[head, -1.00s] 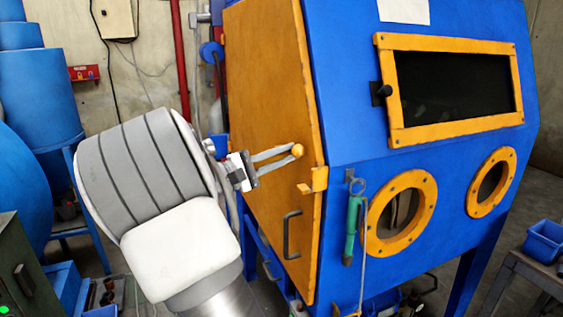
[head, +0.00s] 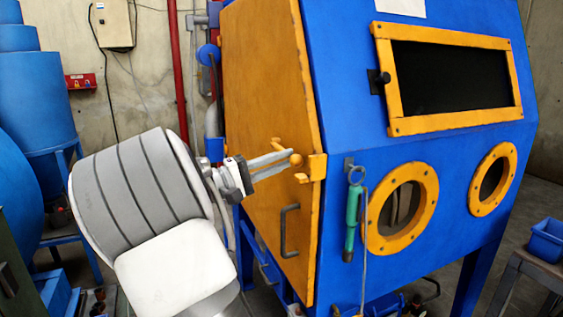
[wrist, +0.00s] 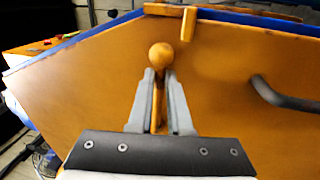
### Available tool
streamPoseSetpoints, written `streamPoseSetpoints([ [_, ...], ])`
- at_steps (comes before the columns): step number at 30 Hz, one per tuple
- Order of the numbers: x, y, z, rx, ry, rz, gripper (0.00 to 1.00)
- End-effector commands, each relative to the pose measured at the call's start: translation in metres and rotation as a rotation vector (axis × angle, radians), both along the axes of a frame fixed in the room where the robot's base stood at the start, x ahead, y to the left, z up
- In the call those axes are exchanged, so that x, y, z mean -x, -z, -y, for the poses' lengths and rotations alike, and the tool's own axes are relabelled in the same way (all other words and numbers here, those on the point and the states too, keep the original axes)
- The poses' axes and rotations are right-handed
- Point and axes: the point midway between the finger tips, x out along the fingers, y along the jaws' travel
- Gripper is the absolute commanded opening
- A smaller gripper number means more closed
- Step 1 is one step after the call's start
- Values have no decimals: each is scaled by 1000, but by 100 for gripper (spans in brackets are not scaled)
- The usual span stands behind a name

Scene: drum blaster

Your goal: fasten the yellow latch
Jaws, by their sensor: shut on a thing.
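The yellow latch is a thin arm ending in a round knob (head: 296,160) on the side of the orange door. In the wrist view the knob (wrist: 161,55) sits just beyond my fingertips and the latch arm runs between them. My gripper (head: 272,164) is shut on the latch arm, and it also shows in the wrist view (wrist: 160,95). The yellow catch bracket (head: 318,168) is at the door's front edge, close to the right of the knob. In the wrist view the bracket (wrist: 187,22) is above the knob, with a gap between them. My fingers partly hide the latch arm.
The orange door (head: 262,90) is on the left side of the blue cabinet (head: 345,110). A dark door handle (head: 290,230) is below my gripper. A green blast tool (head: 352,220) hangs on the cabinet front, right of the bracket. A red pipe (head: 178,70) stands behind.

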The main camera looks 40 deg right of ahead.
Motion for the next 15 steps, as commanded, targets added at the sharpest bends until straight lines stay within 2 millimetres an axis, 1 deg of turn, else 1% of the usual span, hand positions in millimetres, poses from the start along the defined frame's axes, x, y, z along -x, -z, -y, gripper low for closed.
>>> streamPoseSetpoints([
  [4, 0, 2, 0, -4, 1, -1, 0],
  [5, 0, 2, 0, -4, 1, -1, 21],
  [9, 0, 2, 0, -4, 1, -2, 46],
  [10, 0, 2, 0, -4, 0, -1, 47],
  [15, 0, 2, 0, -3, 0, -1, 47],
])
